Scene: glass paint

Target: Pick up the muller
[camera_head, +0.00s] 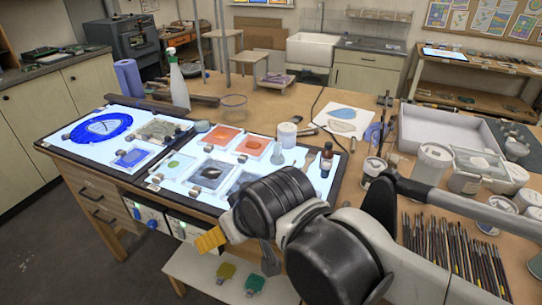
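A small pale, translucent piece with a narrow top, which looks like the glass muller (277,153), stands on the lit right panel (172,190), left of a dark dropper bottle (326,160). It is too small to be sure of. My arm reaches in from the lower right, and its black joints cover the panel's front right corner. My gripper (212,240) seems to be at the arm's end, where a ridged yellow part shows past the panel's front edge. It is apart from the muller. Its fingers cannot be made out clearly, and no held object can be seen.
Painted glass pieces lie on the panels, including an orange one (222,136). A white jar (287,134) stands behind the muller. A spray bottle (178,84) stands at the back left. Jars, a white tray (455,128) and several brushes (440,245) crowd the right.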

